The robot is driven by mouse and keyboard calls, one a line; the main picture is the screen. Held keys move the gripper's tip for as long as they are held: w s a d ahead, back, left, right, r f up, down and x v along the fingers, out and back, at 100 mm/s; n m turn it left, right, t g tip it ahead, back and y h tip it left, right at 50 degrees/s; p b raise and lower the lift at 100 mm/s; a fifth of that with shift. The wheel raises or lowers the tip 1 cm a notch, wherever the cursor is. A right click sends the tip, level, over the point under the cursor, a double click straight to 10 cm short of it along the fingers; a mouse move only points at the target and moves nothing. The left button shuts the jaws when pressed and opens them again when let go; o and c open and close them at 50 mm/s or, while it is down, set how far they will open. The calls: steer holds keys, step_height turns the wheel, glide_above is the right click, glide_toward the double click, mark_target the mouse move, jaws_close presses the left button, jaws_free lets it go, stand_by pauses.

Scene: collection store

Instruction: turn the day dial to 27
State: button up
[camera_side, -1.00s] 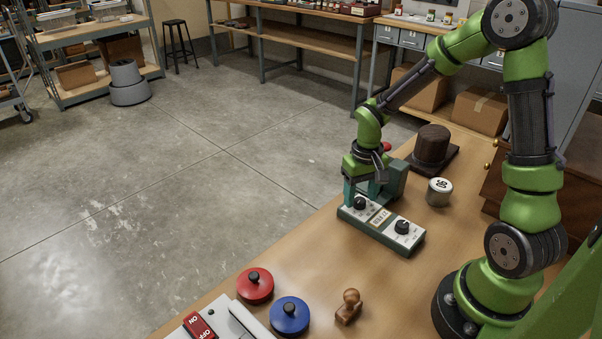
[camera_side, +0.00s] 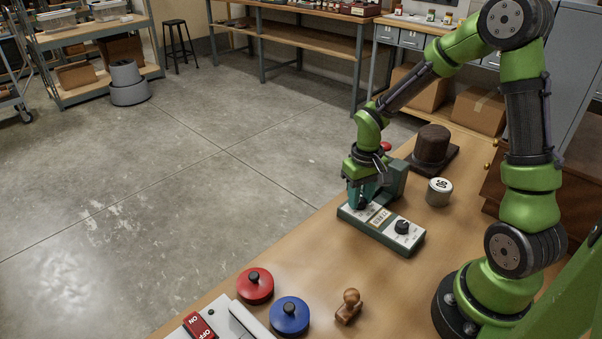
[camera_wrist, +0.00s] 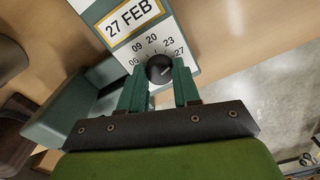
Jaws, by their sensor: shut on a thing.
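The day dial (camera_wrist: 160,68) is a dark round knob on a pale panel with printed numbers; 09, 20, 23 and 27 can be read around it. A light mark on the knob points to the upper right, toward the 23 and 27 side; I cannot tell exactly which number. The window above it (camera_wrist: 134,24) reads 27 FEB. My gripper (camera_wrist: 159,82) is shut on the day dial, one green finger on each side; it also shows in the side view (camera_side: 361,203) at the far end of the dater box (camera_side: 376,238).
A second dark knob (camera_side: 402,227) sits at the box's near end. Red (camera_side: 255,286) and blue (camera_side: 289,316) round pads and a wooden stamp (camera_side: 349,306) lie in front.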

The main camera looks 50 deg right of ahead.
steer(key=o, duration=1.1)
steer(key=shift+c, duration=0.2)
step_height(320, 180, up, 17)
